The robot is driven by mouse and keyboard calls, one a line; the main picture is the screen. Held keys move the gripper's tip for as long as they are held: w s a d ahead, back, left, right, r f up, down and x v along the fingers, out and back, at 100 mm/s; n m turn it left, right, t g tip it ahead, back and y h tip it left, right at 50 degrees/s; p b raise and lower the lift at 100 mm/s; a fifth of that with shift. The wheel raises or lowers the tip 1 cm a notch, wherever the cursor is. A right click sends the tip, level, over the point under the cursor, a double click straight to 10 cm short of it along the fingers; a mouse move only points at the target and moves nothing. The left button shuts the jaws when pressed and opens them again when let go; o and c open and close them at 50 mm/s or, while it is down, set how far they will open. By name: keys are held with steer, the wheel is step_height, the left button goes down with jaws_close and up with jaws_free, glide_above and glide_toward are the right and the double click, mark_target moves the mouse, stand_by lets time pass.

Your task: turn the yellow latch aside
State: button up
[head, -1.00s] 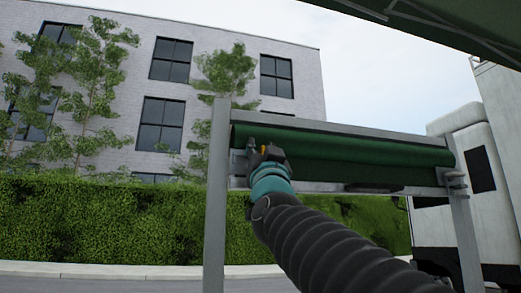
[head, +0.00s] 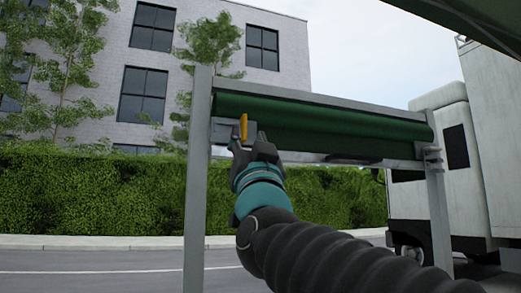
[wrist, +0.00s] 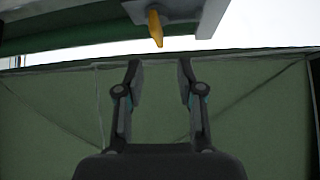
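The yellow latch (head: 243,126) hangs upright on a grey bracket at the left end of the green roll (head: 320,113), beside the left post. It also shows in the wrist view (wrist: 155,27), at top centre, pointing down from its grey bracket (wrist: 207,16). My gripper (head: 247,142) is just below the latch in the head view. In the wrist view my gripper (wrist: 161,68) has its two fingers apart with nothing between them. The latch tip appears just beyond the fingertips, in the gap between them; I cannot tell whether anything touches.
A grey metal frame with a left post (head: 197,180) and a right post (head: 439,215) holds the roll. A dark bar (head: 352,160) sits under the roll. A white truck (head: 450,150) stands at the right. A hedge (head: 90,195) and road lie behind.

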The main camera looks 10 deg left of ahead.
steer(key=shift+v, duration=1.25)
steer(key=w+a+f+n+g+y, duration=0.15)
steer(key=a+f+g, duration=0.3)
steer(key=f, duration=0.45)
steer(key=w+a+f+n+g, duration=0.1)
steer(key=a+f+n+g, duration=0.2)
steer(key=f+g, duration=0.5)
steer(key=d+f+h, duration=0.2)
steer(key=d+f, duration=0.1)
steer(key=f, duration=1)
steer(key=s+d+f+m+g+h, duration=0.1)
steer(key=s+d+f+g+h, duration=0.25)
steer(key=d+f, duration=0.55)
steer(key=s+d+f+m+g+h, duration=0.2)
steer(key=s+d+f+h, duration=0.15)
steer(key=d+f, duration=0.55)
steer(key=s+d+f+m+h, duration=0.1)
steer(key=s+d+f+m, duration=0.1)
steer(key=s+d+f, duration=0.2)
steer(key=s+d+f+m+g+h, duration=0.1)
steer(key=s+d+f, duration=0.4)
steer(key=d, duration=0.5)
steer(key=shift+s+d+m+h, duration=0.25)
steer(key=shift+s+m+h, duration=0.15)
steer(key=shift+m+h, duration=0.25)
